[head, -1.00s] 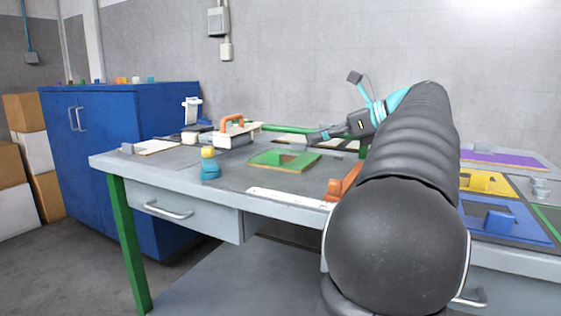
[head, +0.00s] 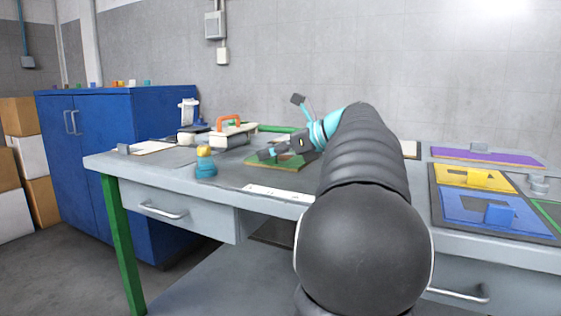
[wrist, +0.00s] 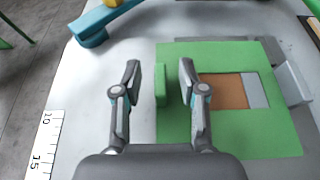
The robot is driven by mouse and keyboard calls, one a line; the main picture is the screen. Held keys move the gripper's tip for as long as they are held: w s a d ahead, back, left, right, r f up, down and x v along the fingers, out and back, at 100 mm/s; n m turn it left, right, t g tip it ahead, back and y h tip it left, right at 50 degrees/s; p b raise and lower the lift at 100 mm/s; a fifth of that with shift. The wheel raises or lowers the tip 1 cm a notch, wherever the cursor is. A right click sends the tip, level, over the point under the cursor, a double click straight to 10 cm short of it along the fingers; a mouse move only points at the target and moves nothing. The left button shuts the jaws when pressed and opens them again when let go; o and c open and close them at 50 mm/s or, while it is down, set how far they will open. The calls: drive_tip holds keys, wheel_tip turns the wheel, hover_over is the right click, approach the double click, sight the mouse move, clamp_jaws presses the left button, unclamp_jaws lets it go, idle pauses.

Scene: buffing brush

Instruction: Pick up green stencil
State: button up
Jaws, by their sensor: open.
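The green stencil (wrist: 220,145) is a flat square plate with a square cutout; a brown surface and a grey strip show through it. An upright green tab (wrist: 160,84) stands at its left edge. My gripper (wrist: 159,78) is open, with one finger on each side of the tab and gaps visible at both sides. Contact with the tab is not visible. In the head view the stencil (head: 286,166) lies on the workbench, partly hidden by my gripper (head: 270,154).
A teal and yellow object (head: 206,168) stands left of the stencil. A white ruler (head: 278,193) lies in front. A block with an orange handle (head: 230,134) is behind. Yellow (head: 455,176) and blue (head: 465,209) plates lie at right. A grey block (wrist: 293,83) adjoins the stencil.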

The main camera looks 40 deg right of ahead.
drive_tip(key=shift+w+a+f, duration=0.1)
drive_tip(key=shift+w, duration=0.1)
clamp_jaws()
idle(0.3)
